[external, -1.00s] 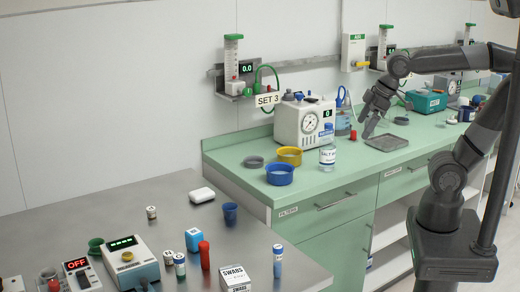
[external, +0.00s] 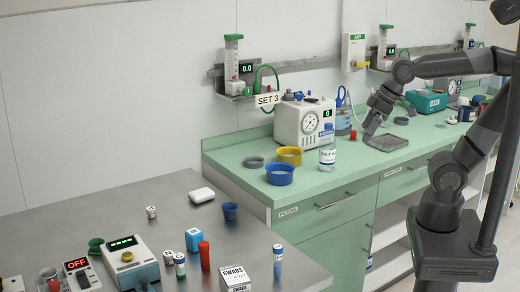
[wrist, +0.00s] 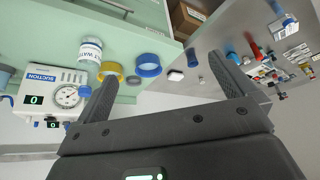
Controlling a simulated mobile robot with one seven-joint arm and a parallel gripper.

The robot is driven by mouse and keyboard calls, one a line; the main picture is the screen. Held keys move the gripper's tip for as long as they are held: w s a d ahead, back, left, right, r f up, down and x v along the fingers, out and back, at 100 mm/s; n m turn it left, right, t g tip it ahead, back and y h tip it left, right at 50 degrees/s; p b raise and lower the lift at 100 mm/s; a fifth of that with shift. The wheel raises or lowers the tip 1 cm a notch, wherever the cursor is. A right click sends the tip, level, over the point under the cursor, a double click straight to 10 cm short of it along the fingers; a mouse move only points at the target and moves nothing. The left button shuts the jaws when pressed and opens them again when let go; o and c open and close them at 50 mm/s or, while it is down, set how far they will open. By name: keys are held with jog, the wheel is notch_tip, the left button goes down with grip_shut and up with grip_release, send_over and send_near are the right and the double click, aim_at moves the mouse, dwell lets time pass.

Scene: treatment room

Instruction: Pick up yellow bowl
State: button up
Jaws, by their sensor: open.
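The yellow bowl (external: 289,156) stands on the green counter, just behind the blue bowl (external: 280,174) and in front of the suction unit. In the wrist view the yellow bowl (wrist: 111,66) shows near the tip of the left finger, with its lower part seemingly cut off by that finger. My gripper (external: 369,138) is open and empty above the counter, to the right of the bowl and clearly apart from it. Its two spread fingers also show in the wrist view (wrist: 163,70).
A white-labelled bottle (external: 327,158) stands right of the bowls, and a grey dish (external: 253,162) is to their left. The suction unit (external: 300,122) is behind. A grey tray (external: 387,143) lies near my gripper. The steel table (external: 185,225) holds several small items.

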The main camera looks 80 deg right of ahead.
jog(key=w+d+g, duration=0.1)
jog(key=w+d, duration=0.5)
jog(key=w, duration=0.4)
jog(key=m+g, duration=0.2)
jog(key=g, duration=0.1)
send_near(290, 154)
jog(key=a+f, duration=0.1)
jog(key=a, duration=0.1)
jog(key=a+f, duration=0.1)
jog(key=shift+a+f, duration=0.15)
jog(key=shift+a, duration=0.25)
jog(key=shift+w+a+f, duration=0.1)
jog(key=shift+w+f, duration=0.1)
jog(key=shift+f, duration=1.3)
jog(key=shift+w+f, duration=0.15)
jog(key=shift+f, duration=1.35)
jog(key=shift+c, duration=0.2)
jog(key=c, duration=0.7)
